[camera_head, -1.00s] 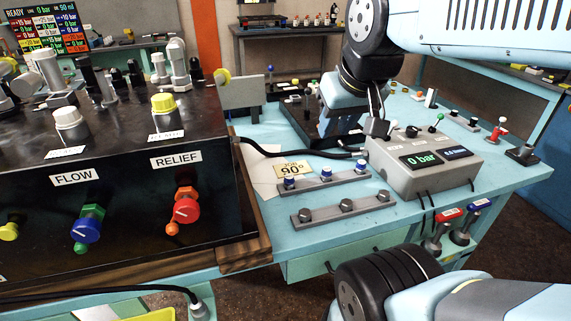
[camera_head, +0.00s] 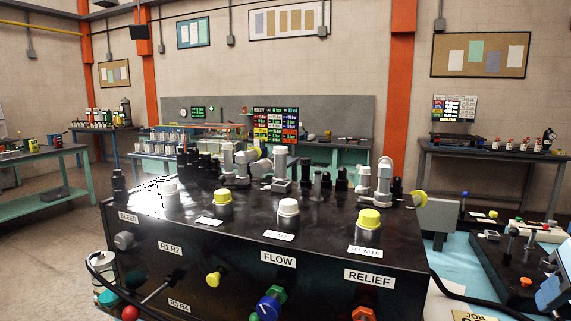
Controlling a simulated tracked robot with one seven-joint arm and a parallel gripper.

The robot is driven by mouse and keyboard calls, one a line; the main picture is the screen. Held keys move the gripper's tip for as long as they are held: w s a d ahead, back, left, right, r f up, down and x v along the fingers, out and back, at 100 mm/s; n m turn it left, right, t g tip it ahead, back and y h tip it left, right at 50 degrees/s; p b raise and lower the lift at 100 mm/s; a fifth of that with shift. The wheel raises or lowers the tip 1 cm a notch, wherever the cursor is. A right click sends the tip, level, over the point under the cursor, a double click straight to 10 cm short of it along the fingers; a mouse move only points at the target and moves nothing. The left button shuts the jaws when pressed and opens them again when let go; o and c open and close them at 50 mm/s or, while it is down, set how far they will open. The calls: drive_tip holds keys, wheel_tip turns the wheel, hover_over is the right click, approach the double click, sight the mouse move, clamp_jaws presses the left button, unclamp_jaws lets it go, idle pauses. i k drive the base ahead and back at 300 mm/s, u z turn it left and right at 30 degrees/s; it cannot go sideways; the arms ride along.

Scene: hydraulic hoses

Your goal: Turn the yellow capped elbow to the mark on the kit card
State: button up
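Several yellow caps show, and I cannot tell which belongs to the capped elbow. One yellow cap (camera_head: 370,219) tops a fitting on the black console above the RELIEF label. Another yellow cap (camera_head: 222,196) tops a fitting further left. A third yellow cap (camera_head: 419,198) sits at the left side of a grey plate (camera_head: 440,216) behind the console's right end. A yellow piece also shows among the grey fittings at the back of the console. A yellowish card reading JOB (camera_head: 471,315) is cut off at the bottom edge.
The black console (camera_head: 210,245) fills the foreground, with white-capped fittings (camera_head: 288,210) and coloured knobs. A black hose (camera_head: 470,300) runs off its right end. A black tray (camera_head: 505,275) stands on the light-blue bench at right. Benches line the back wall.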

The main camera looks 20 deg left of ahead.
sight(241, 159)
drive_tip(key=k, duration=1.2)
drive_tip(key=u, duration=0.55)
drive_tip(key=i, duration=0.8)
drive_tip(key=u, duration=0.6)
